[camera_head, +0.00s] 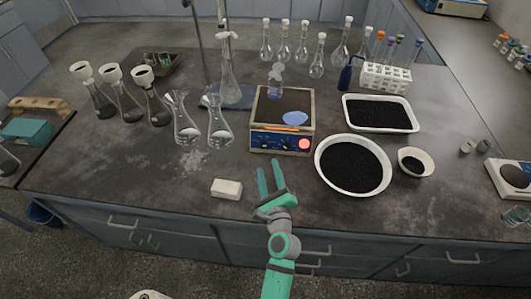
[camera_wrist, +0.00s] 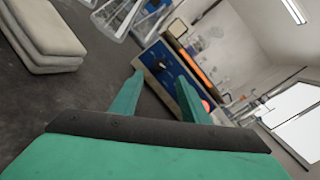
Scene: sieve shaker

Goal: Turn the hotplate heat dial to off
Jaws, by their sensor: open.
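The hotplate (camera_head: 283,118) stands on the bench at the middle, a dark-topped square unit with a blue front panel, dials and a red round button. A small flask and a blue disc sit on its top. The dial's pointer setting is too small to tell.
A pale block (camera_head: 227,189) lies left of my gripper; it also fills the upper left of the wrist view (camera_wrist: 45,35). A white bowl of black grains (camera_head: 352,165) stands to the right. Glass flasks (camera_head: 184,124) stand left of the hotplate.

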